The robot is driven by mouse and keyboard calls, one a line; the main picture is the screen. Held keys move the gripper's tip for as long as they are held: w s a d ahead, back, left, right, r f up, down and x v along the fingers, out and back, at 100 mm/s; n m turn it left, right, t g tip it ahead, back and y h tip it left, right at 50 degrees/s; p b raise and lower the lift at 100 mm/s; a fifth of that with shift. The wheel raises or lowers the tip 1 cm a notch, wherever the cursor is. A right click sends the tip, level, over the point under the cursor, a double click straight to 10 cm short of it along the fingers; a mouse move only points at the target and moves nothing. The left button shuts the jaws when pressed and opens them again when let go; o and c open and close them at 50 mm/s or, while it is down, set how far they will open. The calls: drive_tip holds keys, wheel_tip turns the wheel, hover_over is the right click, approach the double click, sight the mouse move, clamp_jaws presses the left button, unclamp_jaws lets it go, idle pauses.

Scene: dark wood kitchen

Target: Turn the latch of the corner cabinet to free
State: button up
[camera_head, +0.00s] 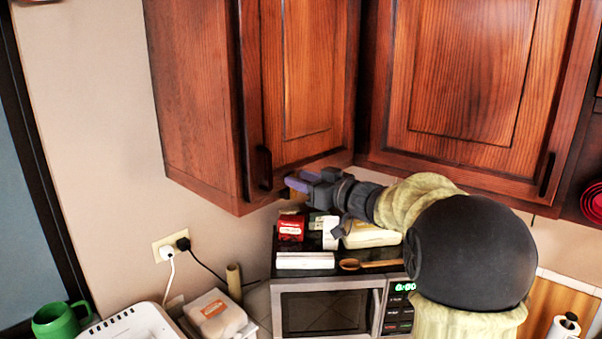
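The corner cabinet (310,70) is reddish-brown wood and hangs on the wall left of the middle. Its door looks shut. A dark upright handle (265,168) sits low on the door's left side. My gripper (294,184) has purple fingertips and points left at the cabinet's lower edge, a little right of the handle, with a visible gap to it. A small tan piece (291,194) shows just under the fingertips; I cannot tell if it is the latch or if the fingers touch it. The finger opening is too small to judge.
A microwave (328,307) stands below, with a red box (290,228), a wooden spoon (370,264) and other items on top. A second cabinet (460,75) with a dark handle (546,174) adjoins at right.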

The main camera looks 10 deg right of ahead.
drive_tip(key=shift+w+a, duration=0.2)
drive_tip(key=shift+w, duration=0.05)
clamp_jaws()
